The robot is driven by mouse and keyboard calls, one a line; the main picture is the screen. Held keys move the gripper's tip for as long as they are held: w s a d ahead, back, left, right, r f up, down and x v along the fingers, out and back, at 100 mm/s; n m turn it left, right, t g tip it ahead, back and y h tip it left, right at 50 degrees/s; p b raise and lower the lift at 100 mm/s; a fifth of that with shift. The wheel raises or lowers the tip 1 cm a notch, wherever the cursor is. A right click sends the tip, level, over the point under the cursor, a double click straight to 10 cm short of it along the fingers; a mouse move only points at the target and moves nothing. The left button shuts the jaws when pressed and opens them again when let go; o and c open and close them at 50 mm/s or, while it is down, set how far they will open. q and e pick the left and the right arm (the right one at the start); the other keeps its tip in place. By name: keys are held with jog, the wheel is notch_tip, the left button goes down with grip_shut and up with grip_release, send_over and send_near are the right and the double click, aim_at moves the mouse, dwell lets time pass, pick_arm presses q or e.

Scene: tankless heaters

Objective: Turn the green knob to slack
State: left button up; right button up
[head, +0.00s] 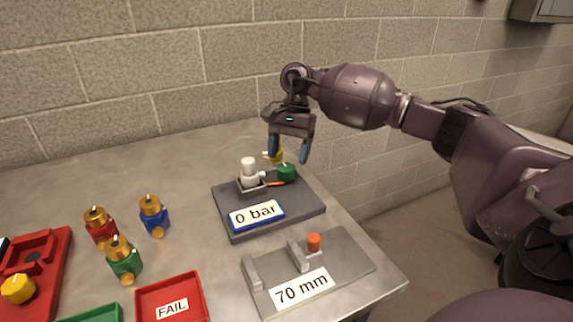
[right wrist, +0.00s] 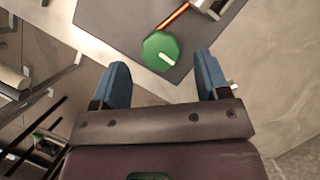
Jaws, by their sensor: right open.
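The green knob (head: 286,172) sits at the back right of a dark grey plate (head: 301,205) that carries a "0 bar" sign. In the right wrist view the knob (right wrist: 160,51) is round with a white pointer mark and lies just beyond and between the fingertips. An orange-brown rod runs from near it. My right gripper (head: 288,155) is open and empty, pointing down above the knob. Its two blue fingers also show in the right wrist view (right wrist: 161,75), apart from the knob. My left gripper is not in view.
A white fitting (head: 249,172) stands on the plate left of the knob. A yellow part (head: 274,156) is behind. A "70 mm" gauge (head: 342,260) with an orange button lies in front. Several brass-topped valves (head: 153,216) and a red FAIL tray (head: 171,296) are left. A brick wall is behind.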

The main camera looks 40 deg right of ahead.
jog(key=v, duration=0.7)
dwell(0.4)
